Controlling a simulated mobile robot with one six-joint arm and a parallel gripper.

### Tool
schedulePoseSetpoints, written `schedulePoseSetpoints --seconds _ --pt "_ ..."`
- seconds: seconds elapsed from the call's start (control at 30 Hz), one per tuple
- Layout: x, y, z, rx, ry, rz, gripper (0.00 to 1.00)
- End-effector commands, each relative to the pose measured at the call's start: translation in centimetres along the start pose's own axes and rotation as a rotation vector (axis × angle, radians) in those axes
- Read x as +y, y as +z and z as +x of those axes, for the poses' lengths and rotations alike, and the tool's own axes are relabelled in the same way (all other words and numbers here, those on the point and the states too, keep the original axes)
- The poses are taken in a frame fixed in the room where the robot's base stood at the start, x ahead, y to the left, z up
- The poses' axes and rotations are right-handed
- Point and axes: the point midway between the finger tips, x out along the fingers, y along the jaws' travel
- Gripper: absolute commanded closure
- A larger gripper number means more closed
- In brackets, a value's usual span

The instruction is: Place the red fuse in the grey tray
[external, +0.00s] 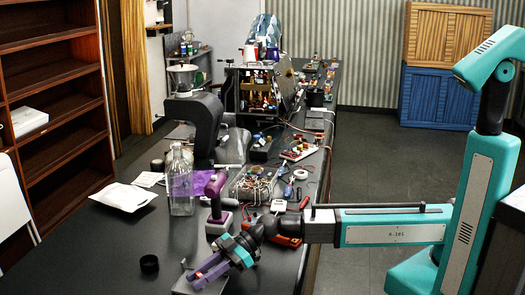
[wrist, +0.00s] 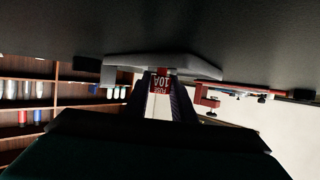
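The red fuse (wrist: 160,84), marked "FUSE 10A", sits between the fingertips of my gripper (wrist: 161,92) in the wrist view. The fingers are closed against its sides. The grey tray (wrist: 120,67) is right behind the fuse there, in a picture that looks upside down. In the external view my gripper (external: 198,277) points down and left at the front of the dark table, over the grey tray (external: 183,290). The tray is partly hidden by the gripper. I cannot tell whether the fuse touches the tray.
A black round cap (external: 149,264) lies left of the tray. A purple-handled tool (external: 216,200) and a glass bottle (external: 181,180) stand behind my gripper. A white packet (external: 124,196) lies at the left.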

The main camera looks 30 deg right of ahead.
Motion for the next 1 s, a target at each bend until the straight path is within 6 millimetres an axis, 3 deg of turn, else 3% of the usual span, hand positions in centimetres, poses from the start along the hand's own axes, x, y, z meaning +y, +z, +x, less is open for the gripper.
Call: schedulePoseSetpoints --seconds 0.1,0.63,1.0 --pt "0.0 0.0 0.0 -0.001 0.000 0.000 0.60" --pt "0.0 -0.5 -0.2 -0.001 0.000 -0.001 0.60" --pt "-0.1 -0.1 -4.2 0.000 0.002 -0.002 0.60"
